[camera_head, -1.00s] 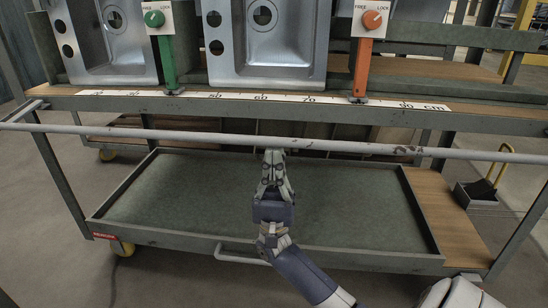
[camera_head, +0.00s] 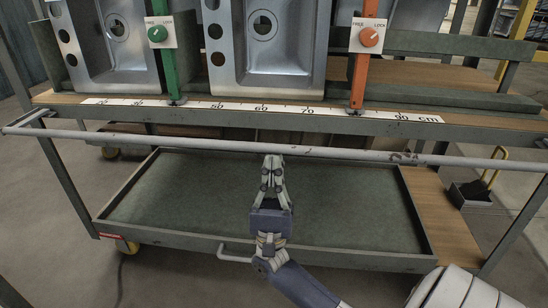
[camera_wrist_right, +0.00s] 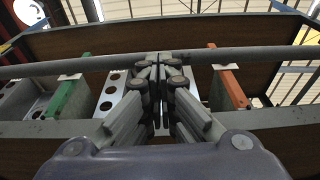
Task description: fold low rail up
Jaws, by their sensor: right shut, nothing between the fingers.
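The low rail (camera_head: 200,143) is a long grey bar across the front of the cart, below the measuring strip. Its left end joins a short bracket on the cart frame. It also crosses the wrist view (camera_wrist_right: 60,67). My right gripper (camera_head: 273,160) points up at the middle of the rail, its fingers shut and empty. Its fingertips are at the rail's lower edge in the head view and overlap the rail in the wrist view (camera_wrist_right: 158,62). I cannot tell whether they touch it. My left gripper is not in view.
Steel sinks (camera_head: 262,50) stand above, with a green post (camera_head: 165,70) and an orange post (camera_head: 361,75) carrying FREE/LOCK knobs. A measuring strip (camera_head: 260,107) runs along the shelf edge. Below is a green-lined tray (camera_head: 340,200); a small caddy (camera_head: 473,193) stands right.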

